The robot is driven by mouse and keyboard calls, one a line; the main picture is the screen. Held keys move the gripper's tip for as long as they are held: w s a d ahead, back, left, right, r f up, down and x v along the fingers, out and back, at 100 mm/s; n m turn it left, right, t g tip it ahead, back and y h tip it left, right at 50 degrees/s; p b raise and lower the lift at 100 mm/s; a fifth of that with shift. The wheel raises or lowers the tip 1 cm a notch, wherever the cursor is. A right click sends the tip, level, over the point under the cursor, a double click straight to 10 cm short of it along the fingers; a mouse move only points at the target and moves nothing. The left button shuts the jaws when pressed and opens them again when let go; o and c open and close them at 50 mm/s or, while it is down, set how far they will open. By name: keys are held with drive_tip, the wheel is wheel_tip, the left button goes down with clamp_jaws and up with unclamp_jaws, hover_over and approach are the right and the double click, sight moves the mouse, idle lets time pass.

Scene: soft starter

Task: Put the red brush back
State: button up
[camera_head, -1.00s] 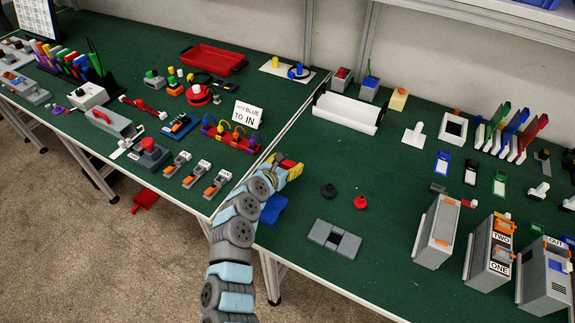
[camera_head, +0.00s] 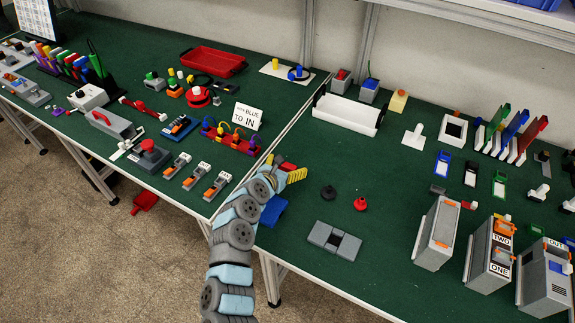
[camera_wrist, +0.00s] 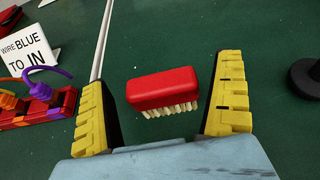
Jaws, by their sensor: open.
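The red brush (camera_wrist: 162,88) shows in the wrist view, with a red back and pale bristles facing the near side. It lies between the two yellow fingers of my gripper (camera_wrist: 165,92), with a gap on each side. My gripper is open and not closed on it. In the head view my gripper (camera_head: 290,173) is low over the green table near the seam, and a bit of red shows beside its fingers. The arm hides most of the brush there. I cannot tell its exact height from the table.
A blue piece (camera_head: 273,210) lies beside my arm. A black knob (camera_head: 328,192) and a red knob (camera_head: 361,203) stand to the right. The WIRE BLUE TO IN sign (camera_head: 247,115) and wired red block (camera_head: 230,138) are to the left. A white tray (camera_head: 345,113) stands behind.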

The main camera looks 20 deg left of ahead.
sight(286, 167)
drive_tip(key=shift+p+v, duration=0.3)
drive_tip(key=shift+v, duration=0.9)
drive_tip(key=shift+s, duration=0.35)
drive_tip(key=shift+p+v, duration=0.75)
drive_tip(key=shift+v, duration=3.7)
drive_tip(key=shift+w+a+r, duration=0.1)
drive_tip(key=shift+a, duration=0.05)
